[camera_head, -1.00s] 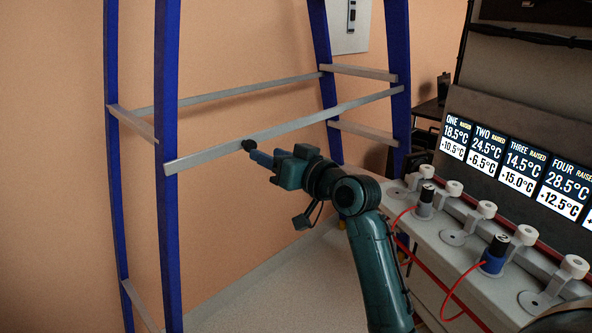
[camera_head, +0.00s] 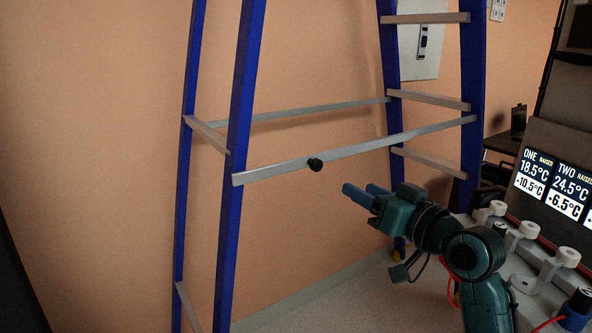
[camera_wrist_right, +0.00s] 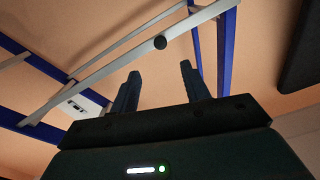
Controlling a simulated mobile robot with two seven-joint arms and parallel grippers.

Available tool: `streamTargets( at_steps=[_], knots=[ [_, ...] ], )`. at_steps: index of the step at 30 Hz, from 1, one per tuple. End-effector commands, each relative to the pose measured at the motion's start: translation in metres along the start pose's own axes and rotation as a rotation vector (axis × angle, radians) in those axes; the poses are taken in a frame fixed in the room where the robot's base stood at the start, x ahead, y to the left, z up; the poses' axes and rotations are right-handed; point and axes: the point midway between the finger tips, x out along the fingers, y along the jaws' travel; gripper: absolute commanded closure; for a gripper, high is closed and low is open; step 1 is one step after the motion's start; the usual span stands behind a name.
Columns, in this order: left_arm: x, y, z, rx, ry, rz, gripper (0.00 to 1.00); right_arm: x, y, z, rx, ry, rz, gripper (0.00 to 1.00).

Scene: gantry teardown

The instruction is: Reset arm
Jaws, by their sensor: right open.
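My right gripper (camera_head: 366,191) is open and empty, its two blue fingers pointing left toward the gantry. A black knob (camera_head: 315,164) sits on the front grey crossbar (camera_head: 370,146) of the blue gantry frame, up and left of the fingertips and apart from them. In the right wrist view the knob (camera_wrist_right: 160,42) shows beyond the open fingers (camera_wrist_right: 160,85), with nothing between them. My left gripper is not in view.
Blue gantry legs (camera_head: 238,150) stand at left and right, joined by grey bars. A grey bench with white clamps (camera_head: 525,230) stands at right, below a temperature display (camera_head: 550,185). A wall panel (camera_head: 420,50) hangs behind. Floor under the gantry is clear.

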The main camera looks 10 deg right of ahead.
Motion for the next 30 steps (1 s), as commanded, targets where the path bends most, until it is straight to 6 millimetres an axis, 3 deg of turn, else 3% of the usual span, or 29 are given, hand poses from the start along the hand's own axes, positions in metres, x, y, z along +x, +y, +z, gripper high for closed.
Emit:
streamTargets(
  at_steps=[2,5,8,11,15,18,21,24,30],
  knots=[
    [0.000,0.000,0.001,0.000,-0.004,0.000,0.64,0.001,0.002,0.009,0.002,-0.013,0.009,0.54],
    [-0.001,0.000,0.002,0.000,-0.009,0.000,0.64,0.003,0.007,0.042,0.001,-0.061,0.043,0.54],
    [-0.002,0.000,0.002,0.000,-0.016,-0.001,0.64,-0.001,0.015,0.104,-0.010,-0.148,0.100,0.54],
    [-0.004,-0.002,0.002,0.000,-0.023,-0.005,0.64,-0.018,0.016,0.179,-0.042,-0.251,0.153,0.54],
    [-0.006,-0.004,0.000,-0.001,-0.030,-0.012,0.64,-0.061,0.002,0.275,-0.103,-0.386,0.186,0.54],
    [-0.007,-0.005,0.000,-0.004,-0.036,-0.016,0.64,-0.098,-0.017,0.329,-0.146,-0.468,0.182,0.54],
    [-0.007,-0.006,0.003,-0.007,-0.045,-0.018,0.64,-0.131,-0.036,0.366,-0.179,-0.529,0.165,0.54],
    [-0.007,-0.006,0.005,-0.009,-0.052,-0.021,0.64,-0.153,-0.051,0.388,-0.201,-0.564,0.148,0.54],
    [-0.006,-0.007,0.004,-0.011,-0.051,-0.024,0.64,-0.168,-0.060,0.400,-0.215,-0.584,0.134,0.54]
  ],
)
